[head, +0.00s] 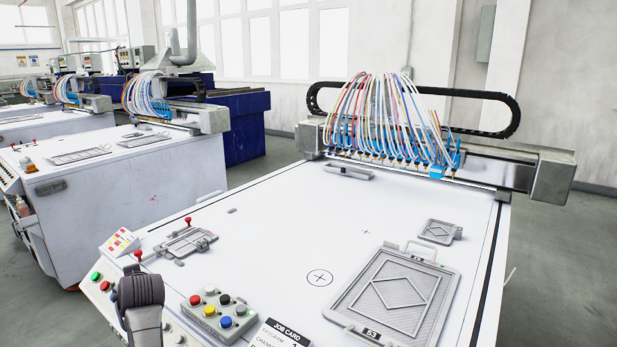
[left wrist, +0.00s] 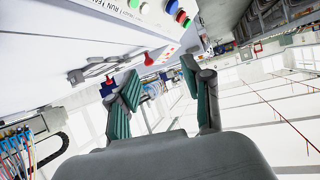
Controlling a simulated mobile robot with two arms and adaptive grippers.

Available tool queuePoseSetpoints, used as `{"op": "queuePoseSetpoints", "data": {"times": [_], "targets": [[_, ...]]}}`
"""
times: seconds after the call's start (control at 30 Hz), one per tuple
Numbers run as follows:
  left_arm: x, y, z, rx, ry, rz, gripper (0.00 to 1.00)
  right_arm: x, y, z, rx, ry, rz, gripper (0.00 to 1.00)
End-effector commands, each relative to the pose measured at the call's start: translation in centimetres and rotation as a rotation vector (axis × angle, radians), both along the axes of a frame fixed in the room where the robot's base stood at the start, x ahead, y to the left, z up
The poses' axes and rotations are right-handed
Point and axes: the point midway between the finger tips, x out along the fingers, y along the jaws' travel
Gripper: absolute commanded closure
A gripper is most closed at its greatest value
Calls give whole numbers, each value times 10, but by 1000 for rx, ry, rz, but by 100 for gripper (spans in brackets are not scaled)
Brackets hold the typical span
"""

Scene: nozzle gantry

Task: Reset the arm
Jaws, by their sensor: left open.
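My left gripper (left wrist: 160,88) shows in the left wrist view with its two green-padded fingers spread apart and nothing between them. That view is upside down, with the machine's front panel and buttons at the top. In the head view a dark grey part of my left arm stands at the lower left, by the front edge of the white machine table (head: 270,240). The fingertips cannot be made out there. My right arm and gripper are in neither view.
A grey button box (head: 218,314) and a job card (head: 281,335) lie near the arm. A red-knobbed clamp fixture (head: 186,243) is behind it. A large framed plate (head: 395,292) and a small one (head: 439,231) lie right. The nozzle gantry (head: 548,177) spans the back. The table's middle is clear.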

Motion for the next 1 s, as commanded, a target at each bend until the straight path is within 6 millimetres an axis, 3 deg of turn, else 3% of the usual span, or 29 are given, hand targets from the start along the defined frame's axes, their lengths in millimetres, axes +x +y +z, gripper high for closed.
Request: {"op": "queuePoseSetpoints", "data": {"times": [0.17,0.33,0.5,0.6,0.8,1.0], "targets": [[-42,-2,-40,8,78,-23,50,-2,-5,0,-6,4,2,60],[-102,-21,-89,6,193,-95,50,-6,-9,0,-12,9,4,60],[-194,-71,-143,-25,370,-264,50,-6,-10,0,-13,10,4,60],[-248,-106,-165,-61,471,-376,50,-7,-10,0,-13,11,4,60],[-321,-151,-182,-121,602,-529,50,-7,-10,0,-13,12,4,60],[-374,-182,-186,-174,692,-640,50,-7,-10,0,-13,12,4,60]]}}
